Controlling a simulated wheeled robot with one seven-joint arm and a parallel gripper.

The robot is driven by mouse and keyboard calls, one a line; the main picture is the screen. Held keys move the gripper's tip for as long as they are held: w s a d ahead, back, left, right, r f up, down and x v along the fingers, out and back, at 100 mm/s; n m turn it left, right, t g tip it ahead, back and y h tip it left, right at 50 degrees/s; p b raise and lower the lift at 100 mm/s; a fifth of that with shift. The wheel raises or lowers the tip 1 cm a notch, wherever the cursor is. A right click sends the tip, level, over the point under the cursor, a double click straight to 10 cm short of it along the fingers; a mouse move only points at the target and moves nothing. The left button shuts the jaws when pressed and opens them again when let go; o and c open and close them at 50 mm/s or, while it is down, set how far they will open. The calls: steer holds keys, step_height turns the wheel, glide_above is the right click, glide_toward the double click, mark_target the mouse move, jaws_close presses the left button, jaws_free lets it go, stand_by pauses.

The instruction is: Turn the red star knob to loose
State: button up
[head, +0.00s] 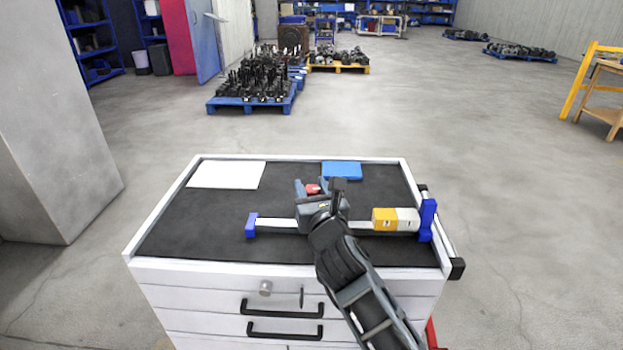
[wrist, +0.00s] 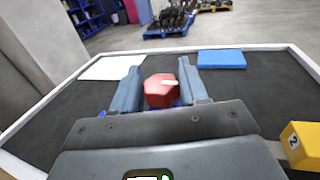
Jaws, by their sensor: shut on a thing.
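The red star knob (wrist: 160,91) sits between the two fingers of my gripper (wrist: 162,88) in the wrist view. A pale mark on the knob's top points to the right. In the head view the knob (head: 313,189) shows as a small red patch between the fingertips of my gripper (head: 312,187). My gripper is shut on the knob, over the middle of the bench top. A little blue shows beneath the knob in the wrist view; the rest of what bears it is hidden by my gripper.
A pale rail with blue end blocks (head: 427,220) lies across the dark bench top (head: 190,215). A white sheet (head: 227,174) and a blue pad (head: 342,170) lie behind.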

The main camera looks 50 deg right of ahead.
steer(key=o, duration=1)
steer(key=b+v, duration=0.1)
steer(key=v, duration=0.6)
steer(key=shift+s+a, duration=0.2)
steer(key=shift+s, duration=0.15)
